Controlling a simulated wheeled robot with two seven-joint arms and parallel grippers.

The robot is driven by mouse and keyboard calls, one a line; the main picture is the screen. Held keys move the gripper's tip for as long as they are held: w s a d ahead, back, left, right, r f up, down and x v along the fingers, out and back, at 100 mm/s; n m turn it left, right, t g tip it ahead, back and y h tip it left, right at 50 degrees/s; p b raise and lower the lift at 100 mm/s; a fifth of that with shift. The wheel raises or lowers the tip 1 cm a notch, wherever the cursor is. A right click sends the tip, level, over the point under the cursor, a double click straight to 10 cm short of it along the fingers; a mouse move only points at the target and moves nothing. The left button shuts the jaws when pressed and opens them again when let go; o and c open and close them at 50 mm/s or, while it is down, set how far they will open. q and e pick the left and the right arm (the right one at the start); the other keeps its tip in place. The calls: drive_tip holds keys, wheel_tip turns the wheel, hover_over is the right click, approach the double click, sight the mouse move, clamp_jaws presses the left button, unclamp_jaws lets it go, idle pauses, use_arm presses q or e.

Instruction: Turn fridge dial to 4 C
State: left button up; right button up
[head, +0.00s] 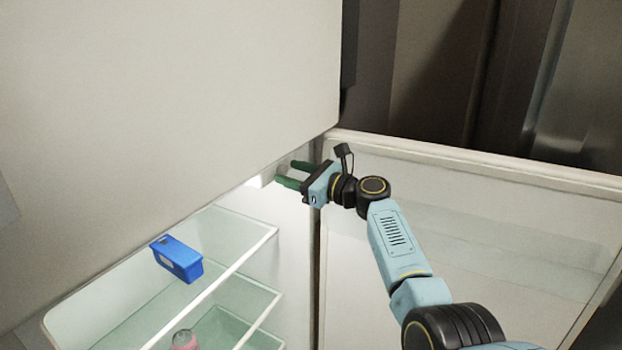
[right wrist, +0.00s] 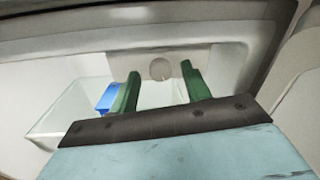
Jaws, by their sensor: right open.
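The fridge dial (right wrist: 160,69) is a small round pale knob on a light panel at the top of the fridge interior, seen in the right wrist view. Its markings are too small to read. My right gripper (right wrist: 158,80) is open, with its two green fingers on either side of the dial in that view; I cannot tell whether they touch it. In the head view the right gripper (head: 285,174) reaches in under the upper edge of the fridge opening, and the dial is hard to make out there. My left gripper is not in view.
A blue box (head: 177,259) sits on the upper glass shelf (head: 240,232). A pink can (head: 184,340) stands on a lower shelf. The open fridge door (head: 480,250) is at the right, behind my right arm. A large white panel (head: 170,80) fills the upper left.

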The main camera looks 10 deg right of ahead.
use_arm(q)
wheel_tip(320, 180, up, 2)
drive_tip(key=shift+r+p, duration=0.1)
drive_tip(key=shift+p, duration=0.9)
use_arm(e)
drive_tip(key=v, duration=1.3)
